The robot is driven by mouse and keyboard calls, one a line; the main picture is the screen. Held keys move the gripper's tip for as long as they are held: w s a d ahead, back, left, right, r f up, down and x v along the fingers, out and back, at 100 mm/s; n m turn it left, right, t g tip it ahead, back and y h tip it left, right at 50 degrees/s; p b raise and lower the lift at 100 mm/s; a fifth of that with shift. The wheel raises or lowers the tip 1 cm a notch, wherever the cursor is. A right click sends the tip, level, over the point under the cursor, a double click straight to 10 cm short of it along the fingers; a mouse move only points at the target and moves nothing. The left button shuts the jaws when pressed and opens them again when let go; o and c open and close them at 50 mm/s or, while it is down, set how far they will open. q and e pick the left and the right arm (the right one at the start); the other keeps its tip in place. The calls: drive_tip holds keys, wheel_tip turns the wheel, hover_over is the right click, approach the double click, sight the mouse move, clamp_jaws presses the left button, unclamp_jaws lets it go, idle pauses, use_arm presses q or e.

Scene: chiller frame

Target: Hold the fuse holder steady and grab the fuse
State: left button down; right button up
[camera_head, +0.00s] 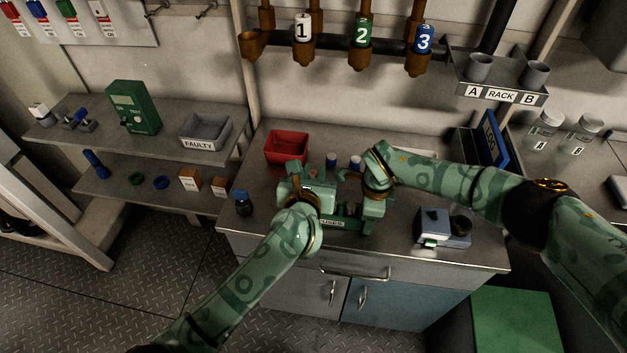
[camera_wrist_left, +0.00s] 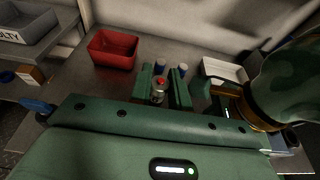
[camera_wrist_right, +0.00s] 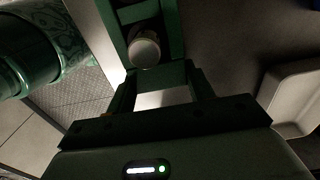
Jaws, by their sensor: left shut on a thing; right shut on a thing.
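The green fuse holder (camera_head: 333,223), with a white label on its front, sits on the metal bench, partly covered by my grippers. It also shows in the right wrist view (camera_wrist_right: 172,25), with a round pale fuse end (camera_wrist_right: 145,48) in it. My right gripper (camera_wrist_right: 162,85) is shut on the holder's end. In the left wrist view, my left gripper (camera_wrist_left: 161,92) is shut on a small fuse (camera_wrist_left: 158,90) with a red mark on top, standing between its fingers. In the head view, my left gripper (camera_head: 325,188) is left of my right one (camera_head: 368,212).
A red bin (camera_head: 286,146) stands behind on the left, and two blue-and-white cylinders (camera_head: 331,159) (camera_head: 355,162) behind the holder. A grey device (camera_head: 433,222) is at right, a dark blue-capped jar (camera_head: 242,204) at left. A grey FAULTY bin (camera_head: 205,131) is on the left shelf.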

drive_tip(key=o, duration=1.1)
drive_tip(key=shift+o, duration=0.2)
wheel_tip(320, 180, up, 12)
